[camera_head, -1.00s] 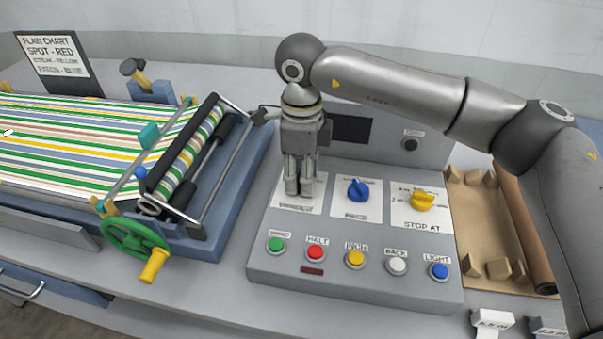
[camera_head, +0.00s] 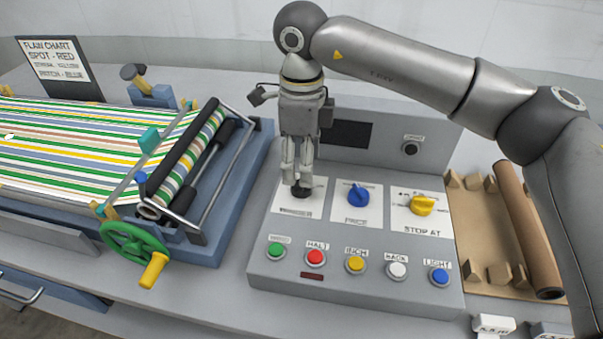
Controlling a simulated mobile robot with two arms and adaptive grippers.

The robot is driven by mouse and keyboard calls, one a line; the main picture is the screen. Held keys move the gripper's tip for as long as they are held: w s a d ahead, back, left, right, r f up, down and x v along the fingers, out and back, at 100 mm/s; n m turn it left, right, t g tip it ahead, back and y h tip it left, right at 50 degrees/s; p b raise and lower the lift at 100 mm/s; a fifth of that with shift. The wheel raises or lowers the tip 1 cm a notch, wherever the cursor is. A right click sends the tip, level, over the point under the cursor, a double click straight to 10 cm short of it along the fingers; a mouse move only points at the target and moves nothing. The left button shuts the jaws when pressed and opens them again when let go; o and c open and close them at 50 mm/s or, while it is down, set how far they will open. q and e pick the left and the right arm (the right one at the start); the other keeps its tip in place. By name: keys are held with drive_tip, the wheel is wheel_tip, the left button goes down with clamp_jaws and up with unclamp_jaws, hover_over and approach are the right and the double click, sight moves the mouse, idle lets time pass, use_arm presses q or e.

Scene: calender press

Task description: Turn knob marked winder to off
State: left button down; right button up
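A black knob (camera_head: 301,191) sits on the left white plate of the grey control panel (camera_head: 350,281); the plate's small lettering is too blurred to read. My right gripper (camera_head: 297,180) points down just above this knob. Its two fingers show a narrow gap and look open, with the knob visible below the fingertips. The knob's upper part and pointer direction are hard to make out. A blue knob (camera_head: 358,194) is on the middle plate, and a yellow knob (camera_head: 422,205) is on the plate marked STOP AT. My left gripper is not in view.
A row of push buttons, including the red HALT button (camera_head: 315,257), runs along the panel's front. A black knob (camera_head: 410,148) and dark screen (camera_head: 346,134) are behind. The striped web and rollers with a green handwheel (camera_head: 133,245) stand left; a brown roll (camera_head: 528,230) lies right.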

wheel_tip(320, 180, up, 7)
idle(0.3)
drive_tip(key=shift+r, duration=0.2)
